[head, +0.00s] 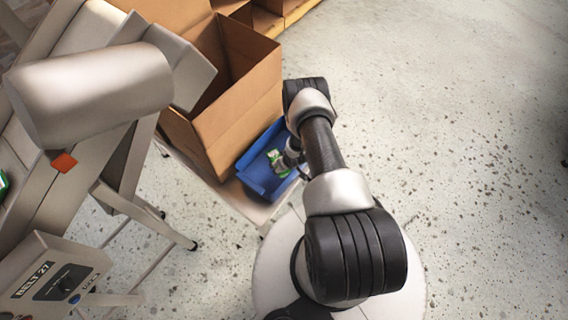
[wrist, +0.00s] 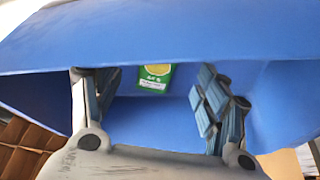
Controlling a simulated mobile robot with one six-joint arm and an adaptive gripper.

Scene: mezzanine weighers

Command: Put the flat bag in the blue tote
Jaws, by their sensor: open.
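The blue tote (head: 262,181) sits on a low stand beside a large cardboard box. A green packet with white and yellow marks, apparently the flat bag (head: 273,156), is inside the tote. In the wrist view the bag (wrist: 155,77) shows upright in the picture against the blue of the tote (wrist: 180,40), beyond and between my fingers. My gripper (head: 288,159) is at the tote, partly hidden by my arm. In the wrist view my gripper (wrist: 158,82) is open, its fingers apart on either side of the bag, with no clear contact.
The tall open cardboard box (head: 235,115) stands right behind the tote. Another green item (head: 3,182) is cut off at the left edge. The floor at right is clear.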

